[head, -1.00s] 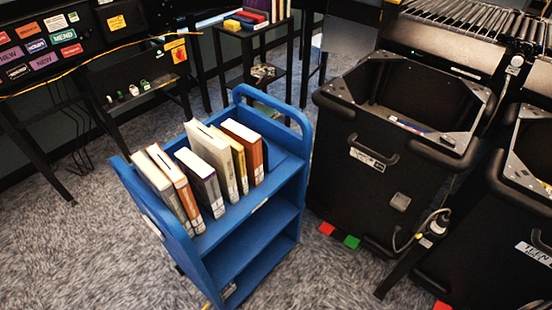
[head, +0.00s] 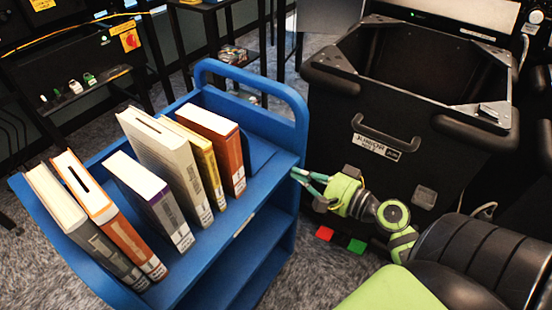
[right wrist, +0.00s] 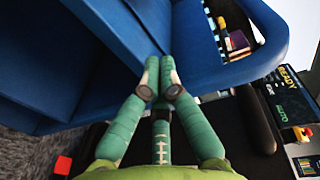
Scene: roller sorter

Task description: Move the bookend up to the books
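Several books (head: 163,150) stand in a row on the top shelf of the blue cart (head: 219,245), leaning slightly, with a gap between the orange-and-white book (head: 105,215) and the purple-spined one (head: 150,200). A blue slanted plate, seemingly the bookend (head: 261,156), is just right of the orange book (head: 217,150). It matches the cart's colour, so its outline is hard to tell. My right gripper (head: 294,174) is at the cart's right edge, apart from the books. In the right wrist view its fingertips (right wrist: 159,72) meet with nothing visible between them, in front of blue panels. My left gripper is out of view.
A black bin (head: 405,120) with a handle stands right of the cart, close behind my right gripper. The cart's raised blue end rail (head: 265,85) rises at the far end. Red and green squares (head: 340,240) lie on the carpet. A dark rack stands at upper left.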

